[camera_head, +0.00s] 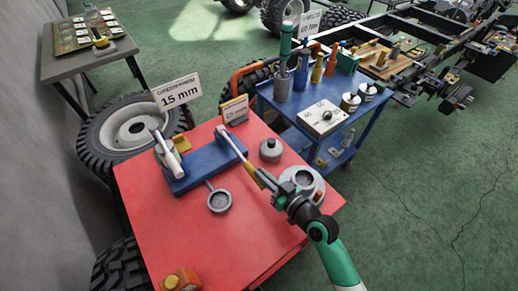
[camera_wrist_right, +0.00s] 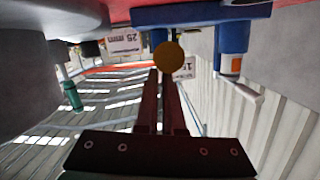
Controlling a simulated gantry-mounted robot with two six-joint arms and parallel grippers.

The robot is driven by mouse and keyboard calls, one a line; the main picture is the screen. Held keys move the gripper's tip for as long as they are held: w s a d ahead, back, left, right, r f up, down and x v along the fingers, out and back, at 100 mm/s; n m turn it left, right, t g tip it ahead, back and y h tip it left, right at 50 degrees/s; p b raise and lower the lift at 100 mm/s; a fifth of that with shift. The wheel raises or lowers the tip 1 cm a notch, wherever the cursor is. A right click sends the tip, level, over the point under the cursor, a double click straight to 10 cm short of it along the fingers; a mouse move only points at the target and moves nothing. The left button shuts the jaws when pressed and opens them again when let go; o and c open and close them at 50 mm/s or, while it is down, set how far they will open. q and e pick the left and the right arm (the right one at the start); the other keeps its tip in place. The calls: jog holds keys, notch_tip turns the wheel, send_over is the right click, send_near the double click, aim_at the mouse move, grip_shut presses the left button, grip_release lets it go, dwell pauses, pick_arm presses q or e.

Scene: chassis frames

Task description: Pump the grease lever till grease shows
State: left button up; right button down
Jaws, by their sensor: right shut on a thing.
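A blue grease pump base (camera_head: 205,167) stands on the red table, with a pale cylinder (camera_head: 171,160) tilted at its left end. A pale lever (camera_head: 233,143) slants from its right end toward my right gripper. My right gripper (camera_head: 262,180) is shut on the lever's yellowish handle (camera_head: 251,170). In the right wrist view the handle's round ochre end (camera_wrist_right: 169,56) shows at the fingertips, under the blue base (camera_wrist_right: 200,15). A grey ring-shaped cup (camera_head: 219,201) lies in front of the base. I cannot make out any grease. My left gripper is out of view.
The red table (camera_head: 235,240) also holds a grey knobbed pot (camera_head: 270,150), a round grey dish (camera_head: 311,179) near my right wrist, and an orange block (camera_head: 181,280) at the front. A blue cart (camera_head: 341,150) stands behind right. The table's front middle is clear.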

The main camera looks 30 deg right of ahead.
jog(key=shift+s+a+f, duration=0.1)
jog(key=shift+s+f, duration=0.1)
jog(key=shift+f, duration=0.55)
jog(key=r+p, duration=0.2)
jog(key=r, duration=0.1)
jog(key=r+p, duration=0.1)
jog(key=shift+d+r, duration=0.25)
jog(key=shift+r, duration=0.15)
jog(key=p+v, duration=0.1)
jog(key=v, duration=0.9)
jog(key=shift+d, duration=0.3)
